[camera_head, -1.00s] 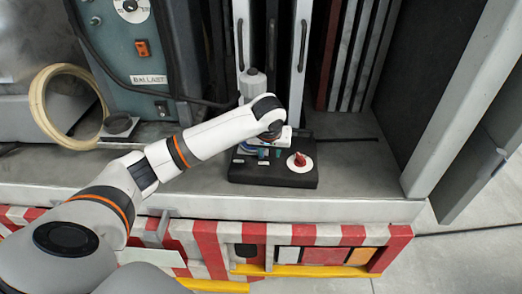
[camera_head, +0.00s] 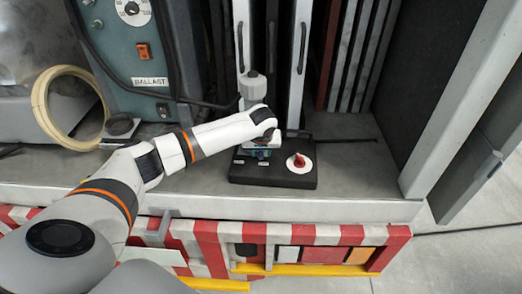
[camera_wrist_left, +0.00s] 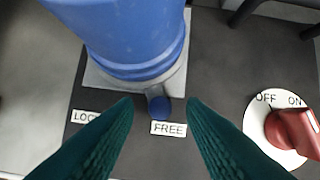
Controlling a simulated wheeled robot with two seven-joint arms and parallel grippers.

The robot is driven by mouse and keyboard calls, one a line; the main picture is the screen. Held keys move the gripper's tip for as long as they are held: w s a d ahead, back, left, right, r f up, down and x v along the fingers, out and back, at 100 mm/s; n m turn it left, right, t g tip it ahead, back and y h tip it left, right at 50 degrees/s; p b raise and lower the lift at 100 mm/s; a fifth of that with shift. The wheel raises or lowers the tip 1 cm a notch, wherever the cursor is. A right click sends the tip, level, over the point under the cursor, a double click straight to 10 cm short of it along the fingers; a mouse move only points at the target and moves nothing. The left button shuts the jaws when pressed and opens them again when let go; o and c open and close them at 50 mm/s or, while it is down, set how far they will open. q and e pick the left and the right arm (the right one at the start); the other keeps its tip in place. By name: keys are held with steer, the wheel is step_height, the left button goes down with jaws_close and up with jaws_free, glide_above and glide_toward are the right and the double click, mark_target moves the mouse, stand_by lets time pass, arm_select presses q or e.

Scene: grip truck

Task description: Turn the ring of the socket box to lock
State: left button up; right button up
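The socket box (camera_head: 275,177) is a black box on the grey shelf, with a red switch knob (camera_head: 299,161) on a white dial. In the left wrist view, a blue cylinder with a ring (camera_wrist_left: 135,68) stands on the box's grey plate. A small blue knob (camera_wrist_left: 160,109) juts from the ring just above the FREE label (camera_wrist_left: 168,129); the LOCK label (camera_wrist_left: 85,117) is to the left, partly covered. My left gripper (camera_wrist_left: 160,104) is open, its dark teal fingers on either side of the small knob, with gaps showing. In the head view, my wrist hides most of the ring. My right gripper is not in view.
The red OFF/ON switch (camera_wrist_left: 290,132) is right of my fingers. Upright white panels (camera_head: 300,35) rise behind the box. The shelf right of the box is mostly clear.

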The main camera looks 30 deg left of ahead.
arm_select(q)
steer(key=shift+w+a+f, duration=0.1)
steer(key=shift+f, duration=0.15)
jaws_close()
